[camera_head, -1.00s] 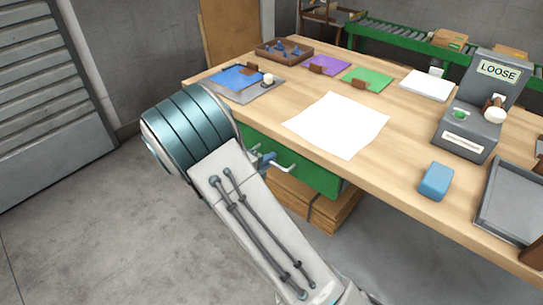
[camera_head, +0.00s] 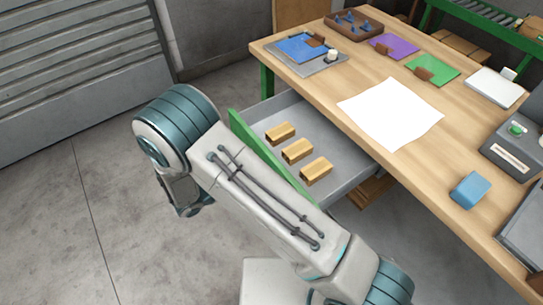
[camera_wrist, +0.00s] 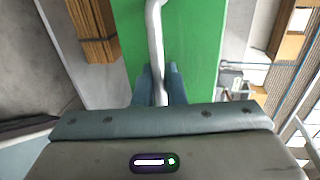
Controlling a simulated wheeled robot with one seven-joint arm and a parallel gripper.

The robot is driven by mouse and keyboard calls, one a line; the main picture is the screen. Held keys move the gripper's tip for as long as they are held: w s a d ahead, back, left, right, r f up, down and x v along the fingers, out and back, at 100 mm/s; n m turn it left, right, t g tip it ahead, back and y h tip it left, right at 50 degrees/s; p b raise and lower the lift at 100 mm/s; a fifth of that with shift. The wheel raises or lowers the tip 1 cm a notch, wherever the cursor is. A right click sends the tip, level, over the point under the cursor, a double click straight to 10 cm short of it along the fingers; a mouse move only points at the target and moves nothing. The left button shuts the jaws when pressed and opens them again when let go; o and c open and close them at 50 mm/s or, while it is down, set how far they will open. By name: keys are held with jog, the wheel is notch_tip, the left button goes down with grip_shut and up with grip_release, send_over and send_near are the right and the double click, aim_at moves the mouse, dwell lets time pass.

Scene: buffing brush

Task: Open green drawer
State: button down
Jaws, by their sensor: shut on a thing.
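The green drawer (camera_head: 247,140) stands pulled out from under the front of the wooden table. Its grey inside shows, with several yellow-tan blocks (camera_head: 297,150) in a row. In the wrist view the green drawer front (camera_wrist: 200,50) fills the middle, with a pale bar handle (camera_wrist: 154,35) running down it. My gripper (camera_wrist: 160,85) is shut on the handle, its two blue-grey fingers on either side of the bar. In the head view my arm hides the handle and the fingers.
The wooden table (camera_head: 340,95) carries a white sheet (camera_head: 390,113), a blue block (camera_head: 470,190), a green mat (camera_head: 433,70), a purple mat (camera_head: 394,46) and a brown tray (camera_head: 353,23). The floor (camera_head: 60,220) to the left is clear.

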jog(key=shift+f+v, duration=0.15)
jog(key=shift+v, duration=0.65)
jog(key=shift+f+v, duration=0.2)
jog(key=shift+v, duration=0.65)
jog(key=c, duration=1.6)
grip_release()
jog(key=v, duration=1.4)
jog(key=shift+w+d, duration=0.1)
